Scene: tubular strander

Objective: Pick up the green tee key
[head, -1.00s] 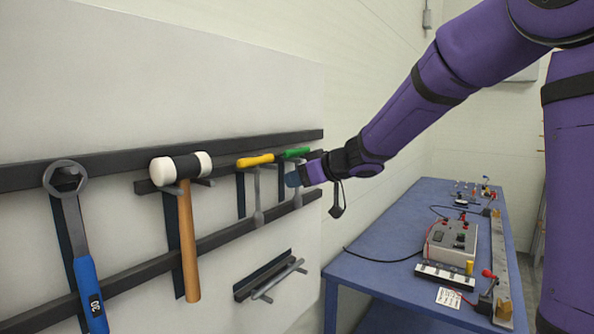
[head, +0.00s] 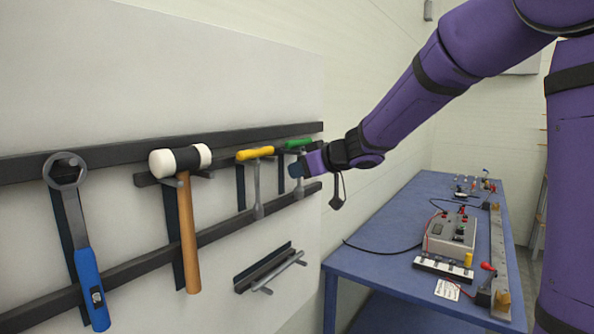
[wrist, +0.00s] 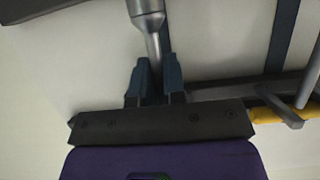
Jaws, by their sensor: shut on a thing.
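The green tee key (head: 299,143) hangs at the right end of the wall rack, its green cross handle at the top and its grey shaft pointing down. My gripper (head: 295,169) is at the shaft, just below the handle. In the wrist view, my gripper's blue fingers (wrist: 155,80) are closed around the grey shaft (wrist: 150,22) of the key. The key's green handle is hidden behind the gripper in that view.
A yellow tee key (head: 255,153) hangs close left of the green one; its handle shows in the wrist view (wrist: 268,114). A mallet (head: 187,215) and a blue-handled wrench (head: 85,270) hang further left. A blue bench (head: 385,235) stands to the right.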

